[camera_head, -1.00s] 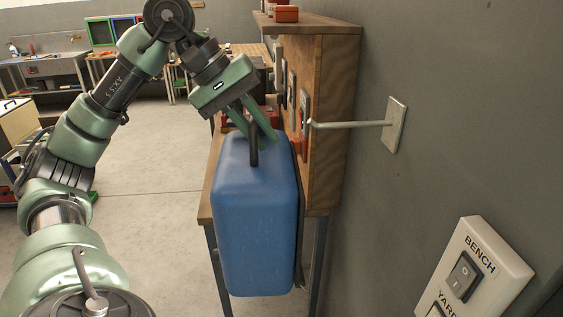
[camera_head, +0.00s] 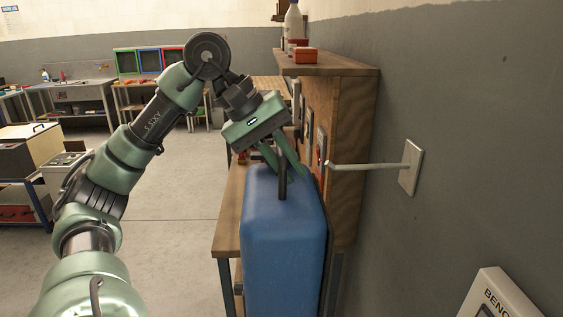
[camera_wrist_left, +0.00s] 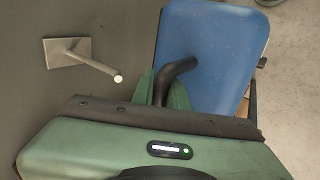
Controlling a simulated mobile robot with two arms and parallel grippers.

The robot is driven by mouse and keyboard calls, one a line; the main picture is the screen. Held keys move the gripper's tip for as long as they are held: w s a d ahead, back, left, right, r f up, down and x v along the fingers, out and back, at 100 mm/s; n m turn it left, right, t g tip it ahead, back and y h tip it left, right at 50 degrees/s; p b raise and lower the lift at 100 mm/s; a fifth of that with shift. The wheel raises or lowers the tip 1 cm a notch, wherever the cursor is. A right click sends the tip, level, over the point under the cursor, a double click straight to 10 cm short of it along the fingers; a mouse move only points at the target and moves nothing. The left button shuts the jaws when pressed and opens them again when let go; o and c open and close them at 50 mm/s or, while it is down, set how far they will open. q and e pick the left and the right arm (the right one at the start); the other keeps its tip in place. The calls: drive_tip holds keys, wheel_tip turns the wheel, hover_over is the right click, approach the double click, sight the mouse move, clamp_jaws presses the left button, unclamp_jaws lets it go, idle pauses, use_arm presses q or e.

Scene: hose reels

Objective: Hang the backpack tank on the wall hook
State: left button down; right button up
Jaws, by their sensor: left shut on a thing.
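The backpack tank (camera_head: 283,240) is a blue, box-shaped tank with a black loop handle (camera_head: 283,178) on top. My left gripper (camera_head: 287,166) is shut on that handle, and the tank hangs upright below it. The wall hook (camera_head: 375,166) is a pale rod from a square plate (camera_head: 411,168) on the grey wall. Its free end is just right of the tank's top, apart from the handle. In the left wrist view the tank (camera_wrist_left: 215,50) is right of the hook (camera_wrist_left: 98,64), with a gap between them. My right gripper is not in view.
A wooden workbench (camera_head: 229,215) with a tool panel (camera_head: 350,125) and shelf stands behind the tank. A red box (camera_head: 305,55) sits on the shelf. A switch plate (camera_head: 497,297) is on the wall at lower right.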

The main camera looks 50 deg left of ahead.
sight(328, 165)
use_arm(q)
drive_tip(key=shift+w+d+p, duration=0.95)
drive_tip(key=shift+w+d, duration=0.2)
drive_tip(key=shift+w, duration=0.2)
drive_tip(key=shift+w+d+p, duration=0.95)
drive_tip(key=shift+w+d, duration=0.2)
drive_tip(key=shift+w, duration=0.15)
drive_tip(key=w+d+f+p, duration=0.1)
drive_tip(key=w+d+f, duration=0.1)
drive_tip(key=w+d, duration=0.1)
drive_tip(key=shift+w+d, duration=0.4)
drive_tip(key=shift+w, duration=0.3)
drive_tip(key=shift+s+d+f, duration=0.1)
drive_tip(key=shift+f, duration=0.2)
